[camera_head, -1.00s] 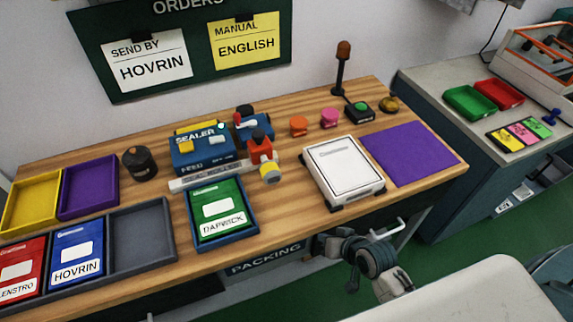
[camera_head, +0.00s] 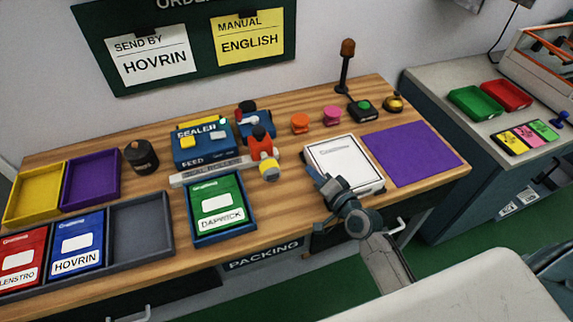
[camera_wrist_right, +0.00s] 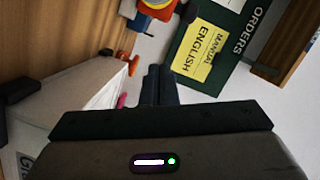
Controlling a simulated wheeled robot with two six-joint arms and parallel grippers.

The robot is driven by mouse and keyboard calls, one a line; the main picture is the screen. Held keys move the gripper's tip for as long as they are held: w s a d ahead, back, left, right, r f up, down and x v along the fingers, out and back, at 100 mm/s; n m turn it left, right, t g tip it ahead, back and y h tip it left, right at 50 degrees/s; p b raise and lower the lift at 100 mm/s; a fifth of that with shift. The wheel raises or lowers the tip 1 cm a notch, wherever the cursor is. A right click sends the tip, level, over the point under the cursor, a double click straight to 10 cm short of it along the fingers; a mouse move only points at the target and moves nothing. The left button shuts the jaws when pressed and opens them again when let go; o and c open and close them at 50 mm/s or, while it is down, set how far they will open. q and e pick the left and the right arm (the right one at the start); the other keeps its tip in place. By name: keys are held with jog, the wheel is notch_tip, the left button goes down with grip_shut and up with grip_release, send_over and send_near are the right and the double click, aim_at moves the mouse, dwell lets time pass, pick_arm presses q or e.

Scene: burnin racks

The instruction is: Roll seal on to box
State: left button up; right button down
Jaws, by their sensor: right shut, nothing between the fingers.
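The white box (camera_head: 343,158) lies flat on black corner feet at the right of the wooden bench; it also shows at the left of the wrist view (camera_wrist_right: 85,85). A red hand roller with a yellow wheel (camera_head: 264,158) stands left of the box, in front of the blue sealer (camera_head: 203,147). My right gripper (camera_head: 314,172) is at the box's front left corner, shut and empty; I cannot tell whether it touches the box. Its closed fingers (camera_wrist_right: 158,78) show in the wrist view. My left gripper is not in view.
A blue tray (camera_head: 253,222) with a green booklet stands left of the gripper. Orange (camera_head: 300,123) and pink (camera_head: 332,115) knobs and a green button (camera_head: 364,107) stand behind the box. A purple mat (camera_head: 412,153) lies right of it.

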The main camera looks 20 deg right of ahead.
jog(key=w+a, duration=0.1)
jog(key=w, duration=0.1)
jog(key=w+a+f, duration=0.1)
jog(key=w+a, duration=0.1)
jog(key=w, duration=0.1)
jog(key=w+a+f+p, duration=0.1)
jog(key=w+a, duration=0.1)
jog(key=shift+w+f, duration=0.15)
jog(key=shift+a+f, duration=0.1)
jog(key=shift+a, duration=0.25)
jog(key=shift+f, duration=0.1)
